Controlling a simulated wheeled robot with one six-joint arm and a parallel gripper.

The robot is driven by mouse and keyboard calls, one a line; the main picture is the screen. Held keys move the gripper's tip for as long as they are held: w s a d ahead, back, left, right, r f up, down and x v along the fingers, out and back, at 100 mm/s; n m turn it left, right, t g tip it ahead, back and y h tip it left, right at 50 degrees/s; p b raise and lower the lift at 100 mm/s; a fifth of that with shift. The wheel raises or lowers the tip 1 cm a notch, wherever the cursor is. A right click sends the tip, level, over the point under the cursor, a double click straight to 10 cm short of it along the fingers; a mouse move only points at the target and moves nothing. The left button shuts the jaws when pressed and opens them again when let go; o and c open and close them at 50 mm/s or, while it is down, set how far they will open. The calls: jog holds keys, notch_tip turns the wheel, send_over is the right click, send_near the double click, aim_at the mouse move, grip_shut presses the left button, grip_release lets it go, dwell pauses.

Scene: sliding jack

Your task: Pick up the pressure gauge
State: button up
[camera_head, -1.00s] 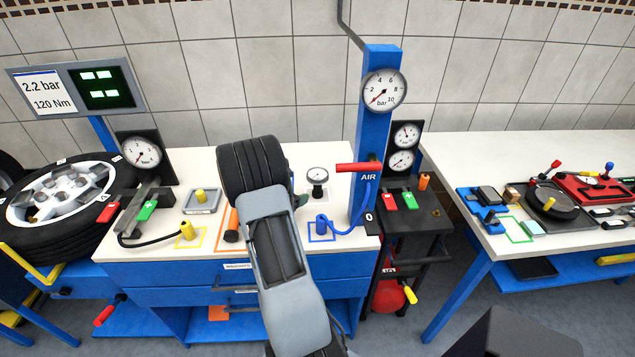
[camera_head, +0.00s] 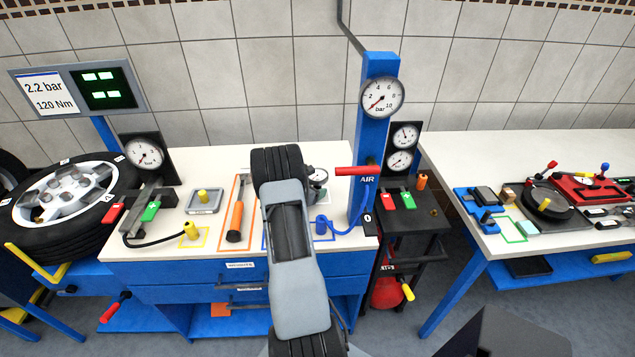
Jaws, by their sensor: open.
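A small round pressure gauge (camera_head: 319,175) with a white dial stands on the white bench top, just right of my arm and left of the blue air column. My arm covers its left part. My arm reaches over the middle of the bench, and its links hide my gripper, so I cannot see the fingers or how far they are from the gauge.
The blue air column (camera_head: 375,150) with a large dial, red handle (camera_head: 357,171) and blue hose (camera_head: 345,228) stands close on the right. A grey tray (camera_head: 204,207) and yellow-capped fitting (camera_head: 192,230) are further left.

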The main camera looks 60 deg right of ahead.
jog(key=shift+c, duration=0.4)
jog(key=c, duration=0.7)
jog(key=shift+c, duration=0.3)
jog(key=shift+r, duration=0.15)
